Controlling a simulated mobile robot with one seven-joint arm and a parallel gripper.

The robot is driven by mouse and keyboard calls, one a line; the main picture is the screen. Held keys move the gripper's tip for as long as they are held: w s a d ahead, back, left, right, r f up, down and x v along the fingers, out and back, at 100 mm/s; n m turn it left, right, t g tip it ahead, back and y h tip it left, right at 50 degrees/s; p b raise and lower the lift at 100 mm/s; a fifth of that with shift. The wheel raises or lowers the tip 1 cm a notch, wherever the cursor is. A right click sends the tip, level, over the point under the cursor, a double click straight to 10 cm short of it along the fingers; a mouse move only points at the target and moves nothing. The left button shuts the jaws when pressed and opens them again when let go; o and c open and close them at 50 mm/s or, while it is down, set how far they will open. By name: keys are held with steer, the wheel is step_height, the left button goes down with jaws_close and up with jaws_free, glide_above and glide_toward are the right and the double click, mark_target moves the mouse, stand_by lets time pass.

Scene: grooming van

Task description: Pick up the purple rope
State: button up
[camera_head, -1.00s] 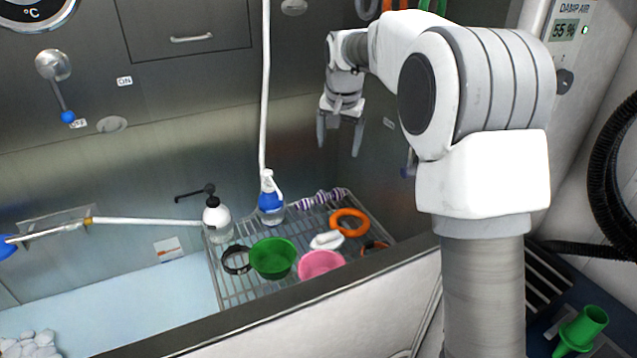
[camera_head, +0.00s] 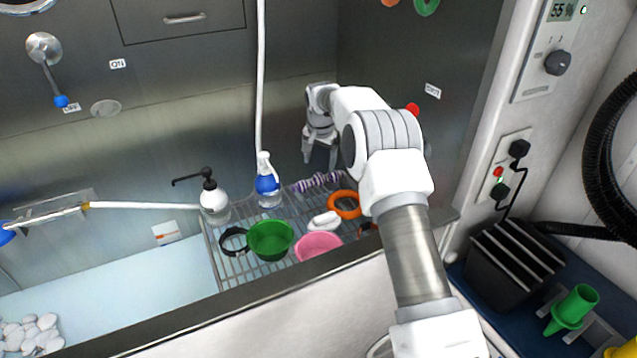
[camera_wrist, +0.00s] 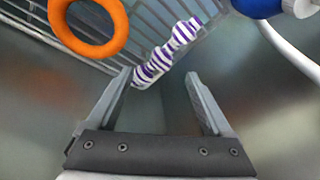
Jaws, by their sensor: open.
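The purple rope (camera_head: 317,182), striped purple and white, lies along the back edge of the wire rack, between the spray bottle and the orange ring. It also shows in the wrist view (camera_wrist: 168,53), with its near end close to the left fingertip. My gripper (camera_head: 320,160) is open and empty, pointing down above the back right of the rack, just above the rope. In the wrist view its two fingers (camera_wrist: 160,76) are spread apart, and the rope lies beyond the tips. I cannot tell the exact height gap.
The wire rack (camera_head: 228,272) also holds an orange ring (camera_head: 344,193), a blue-and-white spray bottle (camera_head: 268,184), a white pump bottle (camera_head: 214,200), a green bowl (camera_head: 270,252), a pink bowl (camera_head: 318,246), a white item (camera_head: 323,222) and a black collar (camera_head: 233,254). Steel walls stand close behind.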

mark_target(319, 177)
steer(key=x, duration=0.4)
steer(key=shift+w+x, duration=0.2)
steer(key=shift+x, duration=1.1)
steer(key=shift+w+x, duration=0.2)
steer(key=shift+x, duration=1.1)
steer(key=shift+r, duration=0.1)
jaws_close()
